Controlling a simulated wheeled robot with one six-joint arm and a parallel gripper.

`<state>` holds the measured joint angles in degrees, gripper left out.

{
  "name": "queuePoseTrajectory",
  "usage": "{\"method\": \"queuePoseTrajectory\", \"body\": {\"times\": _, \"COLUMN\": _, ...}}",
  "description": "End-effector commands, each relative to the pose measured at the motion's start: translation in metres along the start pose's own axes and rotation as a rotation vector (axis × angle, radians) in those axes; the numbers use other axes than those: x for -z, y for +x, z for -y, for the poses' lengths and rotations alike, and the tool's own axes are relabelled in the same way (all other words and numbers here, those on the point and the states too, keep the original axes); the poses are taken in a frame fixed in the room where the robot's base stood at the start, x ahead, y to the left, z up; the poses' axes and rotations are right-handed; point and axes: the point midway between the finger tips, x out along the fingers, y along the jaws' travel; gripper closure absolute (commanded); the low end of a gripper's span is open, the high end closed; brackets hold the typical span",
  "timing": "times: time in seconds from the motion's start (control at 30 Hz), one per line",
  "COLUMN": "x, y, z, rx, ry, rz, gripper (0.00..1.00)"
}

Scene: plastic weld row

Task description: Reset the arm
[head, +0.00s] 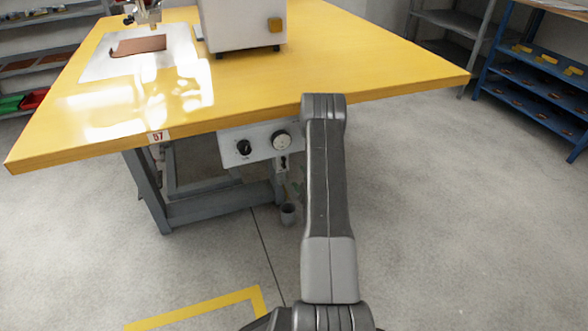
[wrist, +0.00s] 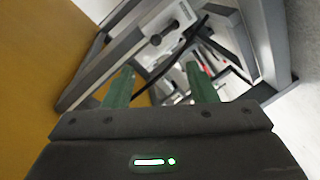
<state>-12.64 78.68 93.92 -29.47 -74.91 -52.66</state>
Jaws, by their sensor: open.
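My gripper (wrist: 161,84) shows in the wrist view with its two green fingers apart and nothing between them. Behind the fingers are grey frame bars, a cable and the underside of the table. My gripper is not visible in the head view, where my grey arm rises in front of the yellow table's near edge and hides what lies behind it.
The yellow table (head: 350,50) carries a white machine (head: 240,25) and a brown piece (head: 138,46) on a white plate (head: 95,68). A control box (head: 233,158) hangs under the near edge. A blue rack (head: 540,75) stands right. The floor at right is clear.

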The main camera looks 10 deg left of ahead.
Motion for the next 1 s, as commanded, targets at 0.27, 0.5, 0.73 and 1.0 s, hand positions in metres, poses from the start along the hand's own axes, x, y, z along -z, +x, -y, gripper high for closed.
{"method": "queuePoseTrajectory", "body": {"times": 0.27, "x": 0.000, "y": -0.017, "z": 0.001, "rx": 0.001, "ry": 0.001, "rz": 0.000, "gripper": 0.48}}
{"method": "queuePoseTrajectory", "body": {"times": 0.5, "x": -0.001, "y": -0.017, "z": 0.001, "rx": 0.000, "ry": 0.001, "rz": 0.000, "gripper": 0.48}}
{"method": "queuePoseTrajectory", "body": {"times": 0.73, "x": -0.001, "y": -0.002, "z": 0.001, "rx": -0.002, "ry": -0.002, "rz": -0.002, "gripper": 0.48}}
{"method": "queuePoseTrajectory", "body": {"times": 1.0, "x": 0.001, "y": 0.049, "z": 0.002, "rx": -0.003, "ry": -0.003, "rz": -0.006, "gripper": 0.48}}
